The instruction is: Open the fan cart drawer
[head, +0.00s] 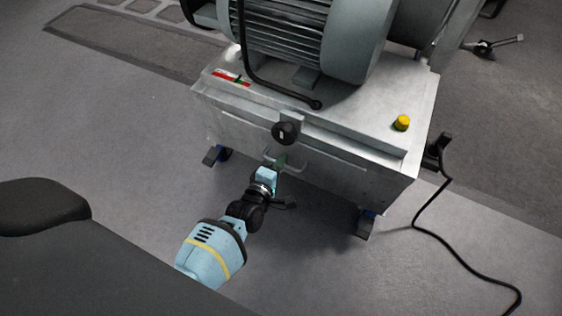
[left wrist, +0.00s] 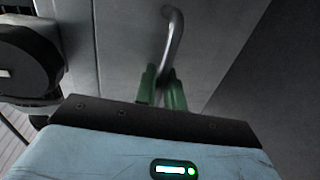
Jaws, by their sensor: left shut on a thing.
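The fan cart (head: 240,122) is a grey metal box on casters with a large motor on top. Its drawer front (head: 335,174) is on the side facing me and looks about flush with the cart. A curved metal handle (head: 299,166) sticks out from it; it also shows in the left wrist view (left wrist: 174,38). My left gripper (head: 281,161) has its green fingers (left wrist: 162,88) on both sides of the handle's bar and is shut on it. A round black knob (head: 285,132) sits just above the handle. My right gripper is not in view.
The grey motor (head: 300,35) stands on the cart top, with a yellow button (head: 402,123) at the right. A black cable (head: 445,232) runs from the cart's right side across the floor. The floor in front is mostly clear.

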